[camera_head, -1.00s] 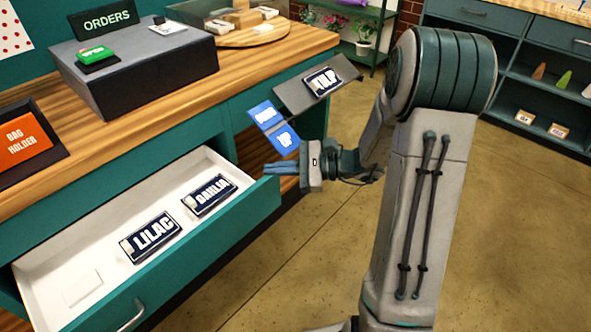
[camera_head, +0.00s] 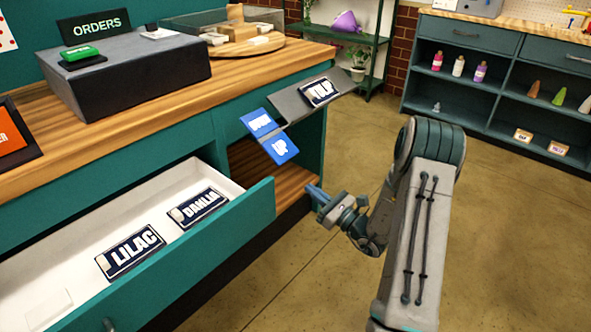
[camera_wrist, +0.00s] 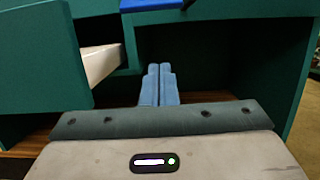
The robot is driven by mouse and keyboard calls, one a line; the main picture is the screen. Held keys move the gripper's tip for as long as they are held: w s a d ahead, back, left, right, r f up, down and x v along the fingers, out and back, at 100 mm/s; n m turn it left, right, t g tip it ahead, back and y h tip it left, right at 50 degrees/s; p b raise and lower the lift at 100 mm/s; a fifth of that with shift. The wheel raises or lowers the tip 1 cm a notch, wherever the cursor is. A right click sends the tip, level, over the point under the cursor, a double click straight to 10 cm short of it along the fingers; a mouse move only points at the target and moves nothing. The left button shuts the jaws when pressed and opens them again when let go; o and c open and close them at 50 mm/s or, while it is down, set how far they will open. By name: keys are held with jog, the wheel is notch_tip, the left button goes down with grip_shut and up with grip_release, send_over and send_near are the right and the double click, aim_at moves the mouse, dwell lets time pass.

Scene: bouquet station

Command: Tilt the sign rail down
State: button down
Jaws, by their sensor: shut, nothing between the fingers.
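The sign rail (camera_head: 290,104) is a dark grey tilted plate at the counter's end, with a TULIP sign (camera_head: 320,92) on it. Two blue tabs are at its left: an upper one (camera_head: 259,123), its word hard to read, and a lower one (camera_head: 281,149) that seems to read UP. My gripper (camera_head: 318,194) is shut and empty, below and to the right of the blue tabs, apart from them. In the wrist view its blue fingers (camera_wrist: 159,84) are together, facing the open cabinet space. A blue edge (camera_wrist: 150,4) shows at the top there.
An open drawer (camera_head: 262,210) juts out at left, holding a LILAC sign (camera_head: 130,251) and a DAHLIA sign (camera_head: 197,207). The counter (camera_head: 170,112) carries a dark box (camera_head: 140,82). Shelves (camera_head: 490,107) stand at back right; the floor (camera_head: 500,240) between is clear.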

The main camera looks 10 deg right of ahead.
jog(key=b+x, duration=0.1)
jog(key=x, duration=0.9)
jog(key=r, duration=0.1)
jog(key=s+r, duration=0.1)
jog(key=s+d+r, duration=0.1)
jog(key=shift+d+r, duration=0.1)
jog(key=shift+r, duration=0.1)
jog(key=shift+d+r, duration=0.1)
jog(key=shift+r, duration=0.05)
